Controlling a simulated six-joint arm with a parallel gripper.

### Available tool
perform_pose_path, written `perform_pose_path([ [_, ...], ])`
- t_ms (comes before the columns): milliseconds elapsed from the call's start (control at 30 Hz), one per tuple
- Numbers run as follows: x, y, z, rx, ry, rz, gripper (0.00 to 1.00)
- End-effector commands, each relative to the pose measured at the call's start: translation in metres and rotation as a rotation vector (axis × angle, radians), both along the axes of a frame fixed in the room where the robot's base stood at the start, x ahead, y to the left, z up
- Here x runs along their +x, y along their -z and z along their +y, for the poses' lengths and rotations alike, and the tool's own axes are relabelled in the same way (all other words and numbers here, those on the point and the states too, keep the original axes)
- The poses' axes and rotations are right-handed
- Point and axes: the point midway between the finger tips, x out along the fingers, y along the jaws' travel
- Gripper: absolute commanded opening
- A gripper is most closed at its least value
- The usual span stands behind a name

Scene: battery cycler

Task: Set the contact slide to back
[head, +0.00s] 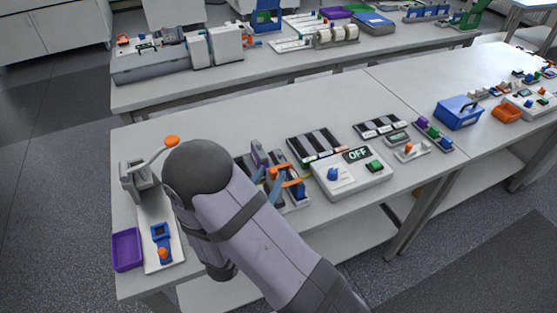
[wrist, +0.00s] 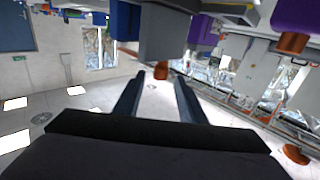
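No part is clearly marked as the contact slide.
A white cycler box (head: 350,176) reading OFF, with a blue knob and green button, stands right of the fixture. A black slotted rack (head: 314,145) lies behind. At left are an orange-tipped lever (head: 170,142), a purple tray (head: 127,249) and a blue-and-orange part (head: 162,243).

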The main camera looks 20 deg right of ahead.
Motion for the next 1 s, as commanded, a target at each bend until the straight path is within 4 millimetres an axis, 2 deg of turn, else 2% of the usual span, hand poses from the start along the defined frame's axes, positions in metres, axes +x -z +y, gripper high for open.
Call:
perform_pose_path([
  [600,0.045,-0.002,-0.046,0.001,0.003,0.001,0.37],
  [1000,0.050,0.000,-0.050,0.001,0.000,-0.001,0.37],
])
